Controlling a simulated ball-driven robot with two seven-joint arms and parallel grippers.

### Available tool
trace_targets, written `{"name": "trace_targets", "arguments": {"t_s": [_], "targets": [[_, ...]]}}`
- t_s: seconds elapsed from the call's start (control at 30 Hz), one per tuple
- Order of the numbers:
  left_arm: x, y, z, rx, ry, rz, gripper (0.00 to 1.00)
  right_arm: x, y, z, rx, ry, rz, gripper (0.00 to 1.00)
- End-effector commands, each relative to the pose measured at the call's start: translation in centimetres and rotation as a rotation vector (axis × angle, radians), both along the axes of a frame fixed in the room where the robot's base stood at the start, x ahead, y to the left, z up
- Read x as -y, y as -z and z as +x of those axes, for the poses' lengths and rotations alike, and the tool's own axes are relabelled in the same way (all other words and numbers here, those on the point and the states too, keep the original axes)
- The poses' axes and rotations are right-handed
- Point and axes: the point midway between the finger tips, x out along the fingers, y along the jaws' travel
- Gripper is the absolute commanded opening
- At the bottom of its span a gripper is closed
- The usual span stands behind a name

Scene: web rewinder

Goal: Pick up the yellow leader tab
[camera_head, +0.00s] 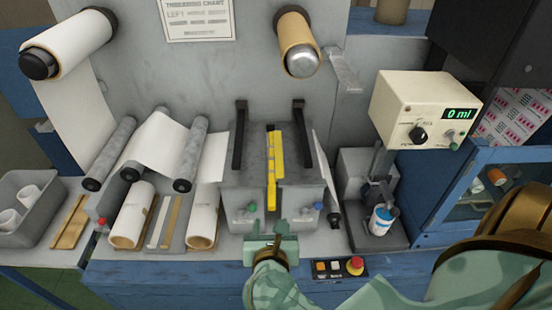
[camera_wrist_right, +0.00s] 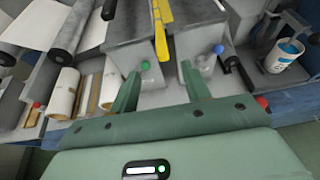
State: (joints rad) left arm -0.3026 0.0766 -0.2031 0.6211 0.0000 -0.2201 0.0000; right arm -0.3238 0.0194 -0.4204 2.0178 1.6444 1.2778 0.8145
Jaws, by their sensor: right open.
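The yellow leader tab (camera_head: 272,170) is a long narrow yellow strip running down the slot in the middle of the grey block (camera_head: 240,180). In the right wrist view the tab (camera_wrist_right: 160,35) is at the top centre, beyond the fingertips. My green right gripper (camera_head: 269,228) is open and empty in front of the block, just short of the tab's near end. In the right wrist view its two fingers (camera_wrist_right: 160,72) stand apart, roughly in line with the tab. My left gripper is not in view.
Grey rollers with white web (camera_head: 160,138) and brown-cored rolls (camera_head: 131,215) lie left of the block. Buttons, one a red knob (camera_head: 355,265), sit on the front edge.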

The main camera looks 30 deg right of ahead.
Motion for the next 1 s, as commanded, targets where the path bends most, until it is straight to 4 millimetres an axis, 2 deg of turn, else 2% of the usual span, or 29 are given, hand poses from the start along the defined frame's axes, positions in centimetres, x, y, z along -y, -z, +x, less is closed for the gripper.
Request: {"name": "trace_targets", "arguments": {"t_s": [0.2, 0.4, 0.57, 0.8, 1.0], "targets": [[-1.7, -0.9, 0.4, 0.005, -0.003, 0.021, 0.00, 2.6, 1.5, 3.9, 0.005, 0.001, -0.007, 0.47], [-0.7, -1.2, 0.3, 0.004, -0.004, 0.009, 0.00, 4.7, 3.3, 7.2, 0.004, -0.001, -0.007, 0.47], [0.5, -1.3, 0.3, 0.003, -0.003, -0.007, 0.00, 5.4, 3.9, 8.2, 0.004, -0.001, -0.007, 0.47], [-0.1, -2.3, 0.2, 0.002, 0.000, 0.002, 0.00, 7.1, 5.1, 10.8, 0.004, -0.001, -0.010, 0.47], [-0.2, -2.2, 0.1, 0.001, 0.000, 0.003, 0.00, 8.0, 6.1, 12.3, 0.004, -0.002, -0.007, 0.47]]}}
